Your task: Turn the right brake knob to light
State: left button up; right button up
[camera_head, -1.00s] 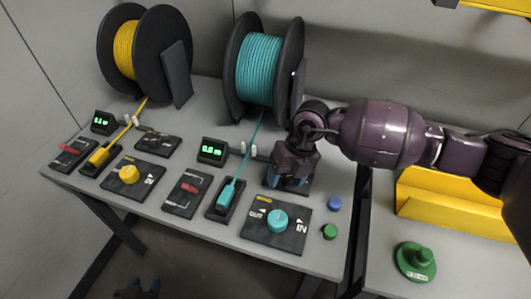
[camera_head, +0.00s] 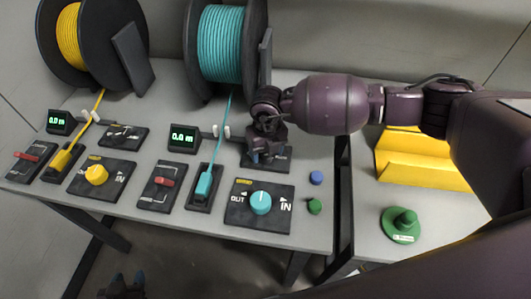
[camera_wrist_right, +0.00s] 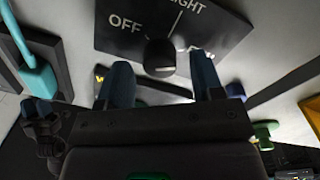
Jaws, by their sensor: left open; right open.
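The right brake knob (camera_wrist_right: 160,57) is a black knob on a dark plate (camera_wrist_right: 120,42) marked OFF and LIGHT, seen in the right wrist view. My right gripper (camera_wrist_right: 164,78) is open, with one blue-tipped finger on each side of the knob's near end. I cannot tell whether the fingers touch it. In the head view my right gripper (camera_head: 254,150) hangs over the brake plate (camera_head: 279,159) behind the teal knob panel and hides the knob. My left gripper (camera_head: 132,283) is open and empty at the bottom left, below the table.
The teal OUT/IN knob (camera_head: 260,202) and a teal-cable clamp (camera_head: 204,184) stand in front of the brake plate. A teal spool (camera_head: 222,45) stands behind it. Blue (camera_head: 316,177) and green (camera_head: 314,206) caps lie to the right. The yellow station is at the left.

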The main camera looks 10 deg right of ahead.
jog(key=shift+f, duration=0.6)
pick_arm(q)
jog(key=shift+w+r, duration=0.15)
jog(key=shift+w, duration=0.2)
jog(key=shift+s, duration=0.15)
pick_arm(e)
jog(key=shift+c, duration=0.4)
jog(key=c, duration=0.8)
pick_arm(q)
jog(key=shift+s+f, duration=0.3)
pick_arm(e)
jog(key=shift+c, duration=0.2)
